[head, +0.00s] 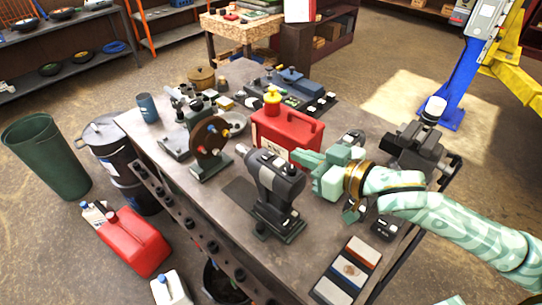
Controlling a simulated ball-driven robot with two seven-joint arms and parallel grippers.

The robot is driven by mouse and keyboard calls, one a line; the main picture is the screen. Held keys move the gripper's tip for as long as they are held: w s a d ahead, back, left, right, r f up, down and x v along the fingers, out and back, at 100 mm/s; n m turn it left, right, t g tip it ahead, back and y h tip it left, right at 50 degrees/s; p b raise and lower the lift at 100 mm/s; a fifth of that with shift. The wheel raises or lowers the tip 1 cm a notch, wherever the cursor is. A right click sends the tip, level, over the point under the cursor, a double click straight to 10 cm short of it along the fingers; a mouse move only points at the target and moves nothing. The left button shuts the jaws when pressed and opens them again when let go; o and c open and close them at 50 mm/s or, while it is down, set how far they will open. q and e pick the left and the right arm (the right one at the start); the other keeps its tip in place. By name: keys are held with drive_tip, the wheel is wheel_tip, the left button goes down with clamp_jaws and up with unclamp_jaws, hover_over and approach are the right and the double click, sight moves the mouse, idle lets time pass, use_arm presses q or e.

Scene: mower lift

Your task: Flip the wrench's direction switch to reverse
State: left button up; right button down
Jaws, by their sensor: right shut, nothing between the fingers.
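The wrench (274,176) looks like a dark grey power tool with a short nose pointing left. It stands upright on a dark base on the workbench (205,205). Its direction switch is too small to make out, so I cannot tell which way it is set. My right gripper (303,158) is pale green and shut, with nothing in it. Its fingertips are close beside the upper right of the wrench; I cannot tell whether they touch it. My left gripper is not in view.
A red fuel can (285,135) stands right behind the wrench. A wheel grinder (209,140) stands to its left and a dark vise (416,147) to its right. Coloured blocks in a tray (347,270) lie near the front right. A bare strip of bench lies at the front left.

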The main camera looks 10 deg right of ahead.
hover_over(272, 166)
drive_tip(key=shift+f, duration=0.95)
wheel_tip(272, 166, down, 3)
drive_tip(key=shift+w+a+r, duration=0.1)
drive_tip(key=shift+r, duration=0.05)
drive_tip(key=shift+f, duration=0.8)
